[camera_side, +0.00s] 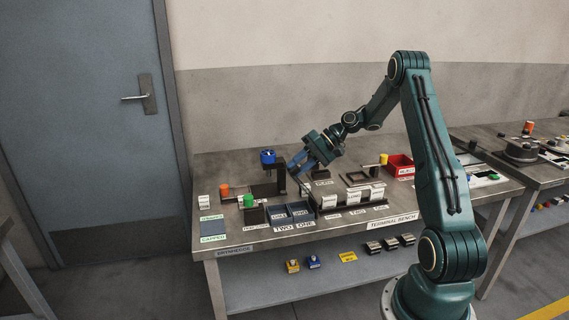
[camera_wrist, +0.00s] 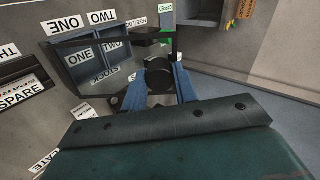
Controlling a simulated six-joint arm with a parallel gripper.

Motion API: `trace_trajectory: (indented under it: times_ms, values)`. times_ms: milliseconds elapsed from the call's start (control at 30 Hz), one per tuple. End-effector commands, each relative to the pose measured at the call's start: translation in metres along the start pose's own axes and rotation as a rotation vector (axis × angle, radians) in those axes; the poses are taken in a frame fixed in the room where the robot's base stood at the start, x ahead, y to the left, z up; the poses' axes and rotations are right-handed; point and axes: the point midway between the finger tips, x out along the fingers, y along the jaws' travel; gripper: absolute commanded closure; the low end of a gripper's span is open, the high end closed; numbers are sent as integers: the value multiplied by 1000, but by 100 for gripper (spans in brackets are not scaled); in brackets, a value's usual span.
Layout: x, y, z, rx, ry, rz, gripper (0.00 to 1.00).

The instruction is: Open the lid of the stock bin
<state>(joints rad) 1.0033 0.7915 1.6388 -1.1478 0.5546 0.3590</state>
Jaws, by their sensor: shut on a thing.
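The stock bin (camera_side: 289,223) is a low blue-grey box near the front of the bench, with two compartments marked ONE and TWO. Both compartments show uncovered from above. In the wrist view the bin (camera_wrist: 72,70) is at the upper left, with a STOCK label beside it. My gripper (camera_side: 298,174) is above and behind the bin, tilted down toward the bench. In the wrist view my blue fingers (camera_wrist: 160,88) are shut on a dark round-ended piece (camera_wrist: 158,72). I cannot tell surely whether this piece is the lid's handle; the fingers and palm hide much of it.
A dark stand with a blue part (camera_side: 267,157) is left of my gripper. A green-capped block (camera_side: 249,201) stands left of the bin. A rack of white-labelled pieces (camera_side: 350,205) is to the right, and a red tray (camera_side: 399,165) farther right. The left front corner is mostly flat.

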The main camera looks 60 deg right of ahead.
Motion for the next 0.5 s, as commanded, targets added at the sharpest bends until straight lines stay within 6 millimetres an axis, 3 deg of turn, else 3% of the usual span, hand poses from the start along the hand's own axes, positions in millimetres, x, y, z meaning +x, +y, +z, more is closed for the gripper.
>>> trace_trajectory:
  times_ms: [500]
  values:
    - [-26,10,1,-1,32,-195,100]
